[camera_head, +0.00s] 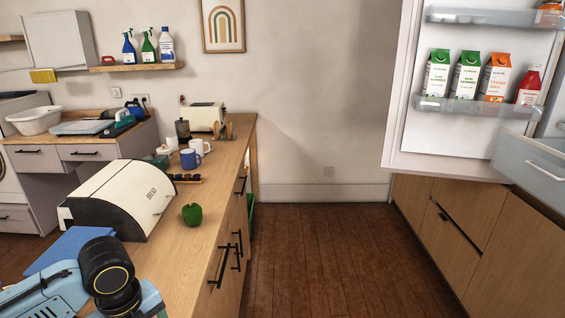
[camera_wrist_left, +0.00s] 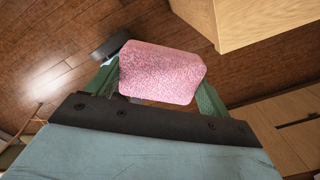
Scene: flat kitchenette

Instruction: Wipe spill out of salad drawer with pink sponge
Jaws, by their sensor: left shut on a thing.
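The pink sponge (camera_wrist_left: 163,72) is between the green fingers of my left gripper (camera_wrist_left: 157,86) in the left wrist view. The gripper is shut on it and holds it up above the wooden floor. In the head view part of my blue arm shows at the bottom left, but no gripper or sponge is seen there. A pale translucent drawer (camera_head: 533,172) with a handle sticks out of the fridge at the right edge. Its inside is hidden from this angle, and no spill is visible. My right gripper is in neither view.
The fridge door (camera_head: 405,120) stands open, with cartons (camera_head: 466,75) and a red bottle (camera_head: 528,86) in its shelf. The counter (camera_head: 200,222) on the left bears a bread bin (camera_head: 120,195) and a green pepper (camera_head: 192,214). The floor (camera_head: 320,255) between is clear.

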